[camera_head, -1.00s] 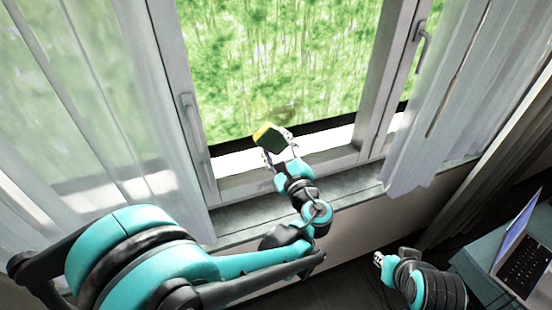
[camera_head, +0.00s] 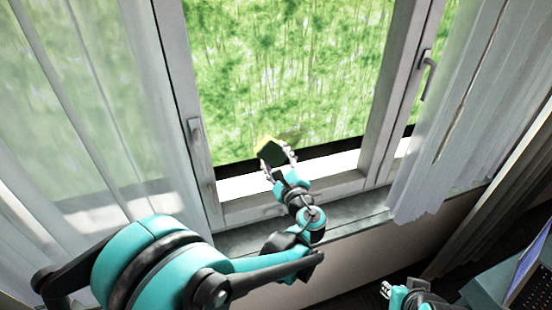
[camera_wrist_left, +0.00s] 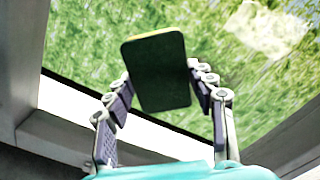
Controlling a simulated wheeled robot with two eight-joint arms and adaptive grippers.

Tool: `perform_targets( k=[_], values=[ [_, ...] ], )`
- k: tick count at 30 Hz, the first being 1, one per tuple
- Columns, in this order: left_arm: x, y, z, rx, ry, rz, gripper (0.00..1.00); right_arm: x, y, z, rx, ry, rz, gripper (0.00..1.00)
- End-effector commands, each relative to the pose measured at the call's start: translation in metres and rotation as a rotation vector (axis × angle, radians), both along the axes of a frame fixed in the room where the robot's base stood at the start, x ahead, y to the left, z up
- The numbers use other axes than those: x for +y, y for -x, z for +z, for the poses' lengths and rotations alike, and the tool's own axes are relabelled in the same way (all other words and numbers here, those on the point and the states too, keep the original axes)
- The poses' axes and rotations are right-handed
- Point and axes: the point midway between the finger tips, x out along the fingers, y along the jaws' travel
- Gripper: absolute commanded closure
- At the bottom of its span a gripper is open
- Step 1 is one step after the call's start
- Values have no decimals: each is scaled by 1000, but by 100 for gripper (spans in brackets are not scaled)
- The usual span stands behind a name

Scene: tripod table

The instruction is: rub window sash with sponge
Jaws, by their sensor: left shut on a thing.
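The sponge (camera_head: 270,152) is a small block with a yellow edge and a dark green face. My left gripper (camera_head: 279,161) is shut on it and holds it up in front of the window glass. In the left wrist view the sponge (camera_wrist_left: 160,75) sits between the two fingers, its dark face towards the camera. The window sash (camera_head: 181,85) is a grey-white frame around the pane; its bottom rail (camera_head: 245,209) is below the gripper. I cannot tell whether the sponge touches the glass. My right gripper (camera_head: 387,291) is low at the bottom edge, small and partly cropped.
Sheer curtains hang at the left (camera_head: 70,110) and right (camera_head: 450,120). Window handles stick out at the left (camera_head: 195,131) and right (camera_head: 428,76). A sill (camera_head: 355,212) runs below the window. A laptop (camera_head: 532,275) on a teal table (camera_head: 487,292) is at the lower right.

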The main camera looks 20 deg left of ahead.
Motion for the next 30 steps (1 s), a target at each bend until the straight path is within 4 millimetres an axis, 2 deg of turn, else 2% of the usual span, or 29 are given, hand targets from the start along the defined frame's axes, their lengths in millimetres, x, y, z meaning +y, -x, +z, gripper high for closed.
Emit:
perform_targets(
  k=[30],
  values=[
    [7,-11,0,0,0,0,69,0,0,-2,0,0,0,76]
  ],
)
